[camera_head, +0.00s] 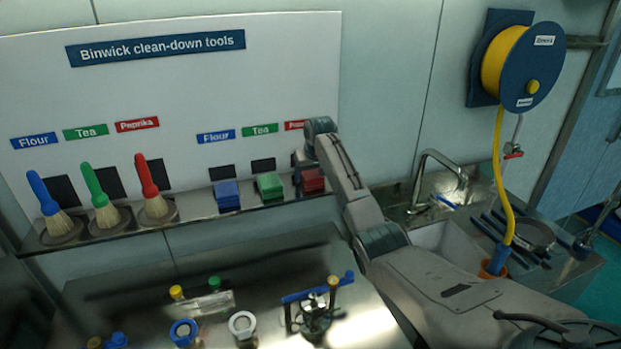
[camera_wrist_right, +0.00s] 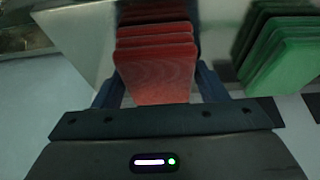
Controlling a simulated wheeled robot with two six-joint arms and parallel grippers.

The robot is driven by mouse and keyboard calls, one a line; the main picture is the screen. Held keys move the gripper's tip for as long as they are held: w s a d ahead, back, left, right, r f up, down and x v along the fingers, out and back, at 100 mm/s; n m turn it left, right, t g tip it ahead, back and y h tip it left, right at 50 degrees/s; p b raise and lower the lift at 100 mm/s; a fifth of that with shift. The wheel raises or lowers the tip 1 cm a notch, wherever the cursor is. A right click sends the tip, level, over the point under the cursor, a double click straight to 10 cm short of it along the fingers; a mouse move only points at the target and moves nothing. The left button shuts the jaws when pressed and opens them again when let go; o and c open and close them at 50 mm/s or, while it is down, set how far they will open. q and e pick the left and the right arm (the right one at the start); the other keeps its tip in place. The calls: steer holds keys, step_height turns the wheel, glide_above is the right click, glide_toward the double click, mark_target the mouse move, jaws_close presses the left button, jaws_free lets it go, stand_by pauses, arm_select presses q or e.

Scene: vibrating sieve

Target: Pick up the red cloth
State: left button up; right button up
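The red cloth (camera_head: 313,181) is a folded stack on the wall shelf, at the right end of the row of cloths. It fills the middle of the right wrist view (camera_wrist_right: 158,72). My right gripper (camera_head: 303,170) is at the red cloth, and my arm hides part of it in the head view. In the right wrist view its two dark blue fingers (camera_wrist_right: 160,92) stand on either side of the red stack. They look spread, with a narrow gap at the right side; contact at the left is unclear. My left gripper is not in view.
A green cloth (camera_head: 269,186) and a blue cloth (camera_head: 227,194) sit beside the red one. Blue, green and red brushes (camera_head: 153,189) stand further left on the shelf (camera_head: 190,216). A sink tap (camera_head: 440,172) is right of my arm. Sieve parts (camera_head: 316,314) lie on the table below.

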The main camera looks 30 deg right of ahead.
mark_target(311, 173)
steer(key=shift+s+r, duration=0.15)
steer(key=c, duration=0.5)
steer(key=shift+c, duration=0.2)
steer(key=shift+r+b, duration=0.55)
steer(key=shift+b, duration=0.2)
step_height(311, 173, up, 2)
steer(key=shift+r+b, duration=0.1)
steer(key=shift+b, duration=1)
steer(key=s+a+r, duration=0.1)
steer(key=s+a, duration=1)
steer(key=shift+a+r+p, duration=0.25)
steer(key=shift+r+p, duration=0.05)
steer(key=shift+r, duration=0.05)
